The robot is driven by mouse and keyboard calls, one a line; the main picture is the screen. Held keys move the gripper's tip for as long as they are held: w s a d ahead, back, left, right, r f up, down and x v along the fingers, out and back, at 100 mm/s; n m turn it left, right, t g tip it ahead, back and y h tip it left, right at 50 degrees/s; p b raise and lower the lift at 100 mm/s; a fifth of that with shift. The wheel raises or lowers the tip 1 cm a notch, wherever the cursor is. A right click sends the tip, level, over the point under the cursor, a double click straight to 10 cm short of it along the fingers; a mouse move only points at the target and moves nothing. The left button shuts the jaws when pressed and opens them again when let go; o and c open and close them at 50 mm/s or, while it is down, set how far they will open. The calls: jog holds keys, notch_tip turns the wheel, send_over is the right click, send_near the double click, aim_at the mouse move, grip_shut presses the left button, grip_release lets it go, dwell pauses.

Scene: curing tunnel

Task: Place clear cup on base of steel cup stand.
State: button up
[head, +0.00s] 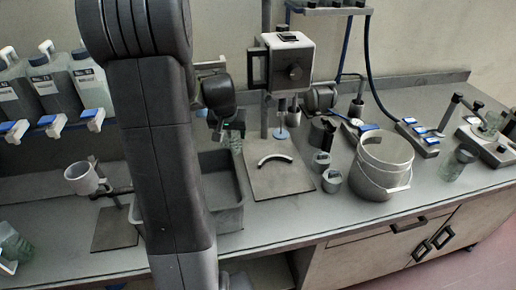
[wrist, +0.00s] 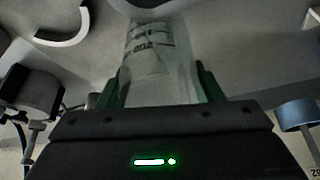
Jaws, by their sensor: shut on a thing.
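My gripper (head: 225,132) is shut on the clear cup (wrist: 155,70), a see-through vessel with dark printed marks, gripped between the two green-edged fingers (wrist: 160,88) in the wrist view. In the head view the cup (head: 236,143) is small and partly hidden by the gripper, above the grey bin's back right corner. The steel cup stand (head: 118,192) is at the left, with a pale metal cup (head: 84,179) held on its side arm. Its flat dark base (head: 112,232) lies on the bench under that arm; the visible part is bare, and my arm covers its right side.
A grey bin (head: 228,218) sits behind my arm, between the stand and a mixer with a flat plate (head: 290,183). A steel bucket (head: 380,167) and small cups (head: 331,180) stand right of it. Bottles (head: 52,82) line the shelf at the left.

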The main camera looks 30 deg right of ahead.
jog(key=shift+f, duration=3.4)
jog(key=shift+f, duration=0.2)
jog(key=o, duration=1)
jog(key=shift+c, duration=0.2)
jog(key=shift+r, duration=0.1)
